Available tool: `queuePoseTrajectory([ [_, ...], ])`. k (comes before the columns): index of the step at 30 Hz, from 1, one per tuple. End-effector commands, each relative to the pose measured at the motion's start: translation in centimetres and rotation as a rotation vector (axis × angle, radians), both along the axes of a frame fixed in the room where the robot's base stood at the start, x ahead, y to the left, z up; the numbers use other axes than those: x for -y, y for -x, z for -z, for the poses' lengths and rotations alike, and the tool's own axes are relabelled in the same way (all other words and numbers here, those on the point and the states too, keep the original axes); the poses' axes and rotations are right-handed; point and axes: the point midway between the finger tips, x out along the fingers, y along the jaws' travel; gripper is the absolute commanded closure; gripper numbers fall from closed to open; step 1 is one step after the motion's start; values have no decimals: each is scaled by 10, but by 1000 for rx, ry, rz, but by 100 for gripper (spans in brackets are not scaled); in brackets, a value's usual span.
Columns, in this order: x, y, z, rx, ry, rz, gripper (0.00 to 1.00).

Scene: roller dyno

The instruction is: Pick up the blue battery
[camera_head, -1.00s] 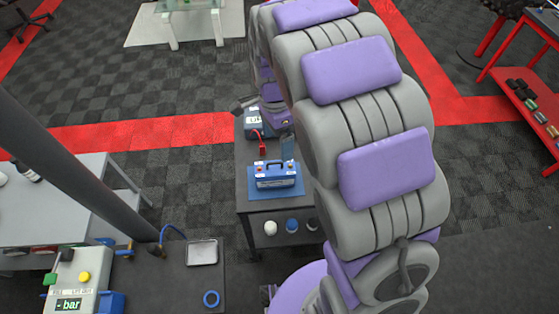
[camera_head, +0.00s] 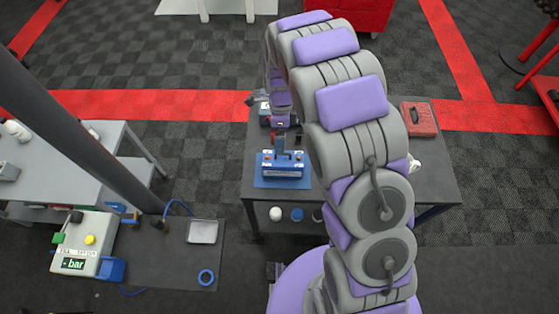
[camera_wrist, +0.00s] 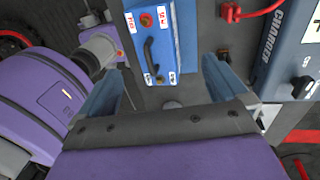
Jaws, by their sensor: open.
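The blue battery (camera_head: 282,171) sits upright on a blue mat (camera_head: 262,182) near the front edge of a dark table. It has a dark handle on top. In the wrist view the battery (camera_wrist: 160,58) shows its handle, a red terminal cap and white labels, beyond and between my fingers. My gripper (camera_wrist: 162,68) is open and empty, with its two blue-grey fingers spread apart. In the head view my gripper (camera_head: 288,142) appears just behind and over the battery's top, partly hidden by my arm. I cannot tell the exact gap to the handle.
A blue-grey charger (camera_wrist: 290,45) with a red clamp (camera_wrist: 245,10) lies right of the battery in the wrist view. A red case (camera_head: 419,119) is on the table's right side. A dark post (camera_head: 75,115) and a bench with a gauge box (camera_head: 85,242) stand left.

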Motion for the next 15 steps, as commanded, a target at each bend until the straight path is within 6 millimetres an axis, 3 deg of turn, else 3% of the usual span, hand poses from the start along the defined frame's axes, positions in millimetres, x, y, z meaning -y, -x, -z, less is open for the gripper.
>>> queuePoseTrajectory([
  [6,-1,8,31,-3,2,1,0],
  [15,-12,13,49,-2,16,1,0],
])
